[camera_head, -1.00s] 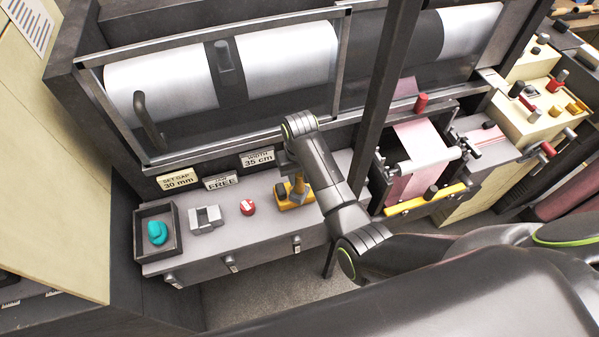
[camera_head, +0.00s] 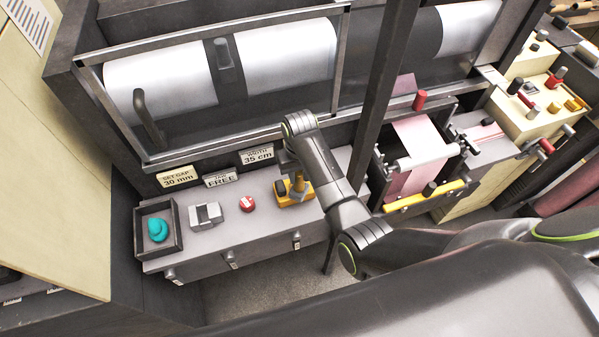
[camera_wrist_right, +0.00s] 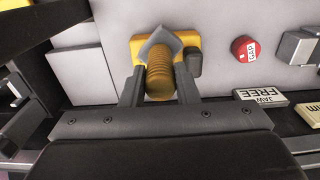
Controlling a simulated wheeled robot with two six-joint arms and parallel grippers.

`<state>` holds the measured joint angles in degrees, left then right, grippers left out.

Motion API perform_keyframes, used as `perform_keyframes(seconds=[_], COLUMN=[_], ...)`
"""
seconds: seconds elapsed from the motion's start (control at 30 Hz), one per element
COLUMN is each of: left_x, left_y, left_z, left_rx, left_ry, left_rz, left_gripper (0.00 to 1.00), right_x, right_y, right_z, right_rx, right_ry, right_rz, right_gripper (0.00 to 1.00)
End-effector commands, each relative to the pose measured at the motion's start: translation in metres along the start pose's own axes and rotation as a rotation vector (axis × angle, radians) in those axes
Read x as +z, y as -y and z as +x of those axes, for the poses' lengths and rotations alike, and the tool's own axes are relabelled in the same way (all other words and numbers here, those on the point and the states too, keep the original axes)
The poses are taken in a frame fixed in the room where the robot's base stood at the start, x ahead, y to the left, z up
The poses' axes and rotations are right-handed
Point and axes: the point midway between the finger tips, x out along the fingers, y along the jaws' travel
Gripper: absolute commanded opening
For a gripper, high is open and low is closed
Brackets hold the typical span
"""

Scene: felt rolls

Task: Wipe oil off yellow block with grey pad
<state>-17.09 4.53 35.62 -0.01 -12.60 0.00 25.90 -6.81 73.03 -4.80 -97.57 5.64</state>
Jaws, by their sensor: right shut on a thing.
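The yellow block (camera_head: 306,196) lies on the grey bench top, and it also shows at the top of the right wrist view (camera_wrist_right: 138,44). My right gripper (camera_wrist_right: 159,80) is shut on a ribbed yellow-brown handle (camera_wrist_right: 160,78). A grey pad (camera_wrist_right: 157,42) shows at the handle's far end, turned like a diamond over the block. I cannot tell whether pad and block touch. I cannot make out any oil. My left gripper is not in view.
On the bench, left of the block, are a red round button (camera_head: 247,204), a grey clamp-like part (camera_head: 206,216) and a dark tray (camera_head: 141,236) holding a teal object (camera_head: 157,230). Label plates (camera_head: 221,179) stand behind. A dark post (camera_head: 385,95) rises right of my gripper.

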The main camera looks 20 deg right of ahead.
Motion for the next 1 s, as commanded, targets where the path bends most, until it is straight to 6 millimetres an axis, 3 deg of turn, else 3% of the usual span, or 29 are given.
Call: perform_keyframes(seconds=[0.37, 1.0], left_x=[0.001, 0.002], left_y=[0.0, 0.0], left_z=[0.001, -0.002], left_rx=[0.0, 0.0], left_ry=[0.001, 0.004], left_rz=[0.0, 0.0], left_gripper=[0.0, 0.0], right_x=[-0.001, -0.022], right_y=[-0.001, -0.022], right_z=[0.003, 0.001], right_rx=[0.001, 0.0], right_ry=[0.0, -0.001], right_rz=[0.0, 0.0], right_gripper=[0.01, 0.01])
